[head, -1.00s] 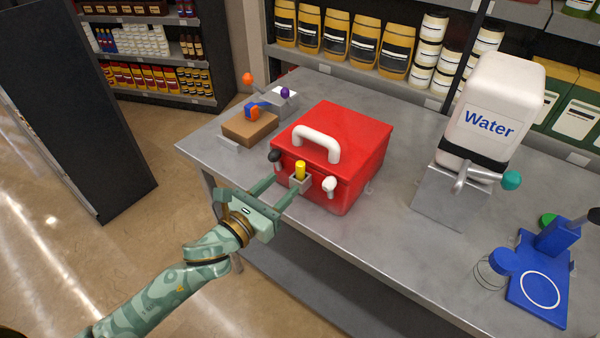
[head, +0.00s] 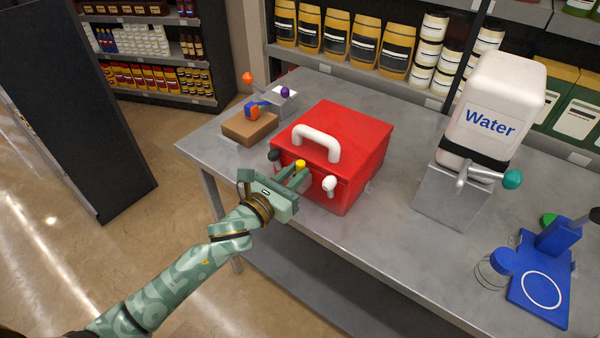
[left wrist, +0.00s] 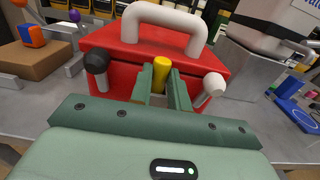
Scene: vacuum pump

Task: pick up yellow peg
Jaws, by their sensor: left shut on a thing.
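The yellow peg (head: 300,165) stands upright at the front of the red box (head: 345,140), between a black knob (head: 274,155) and a white knob (head: 329,183). My left gripper (head: 297,176) is shut on the yellow peg, with a finger on either side of it. The left wrist view also shows the peg (left wrist: 161,70) between the two green fingers (left wrist: 160,92). The holder around the peg's lower end is mostly hidden by the fingers. My right gripper is not in view.
The red box has a white handle (head: 317,140) on top. A brown block (head: 250,127) lies behind it to the left. A water container (head: 495,110) on a metal stand and a blue device (head: 542,280) are at the right. The table between is clear.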

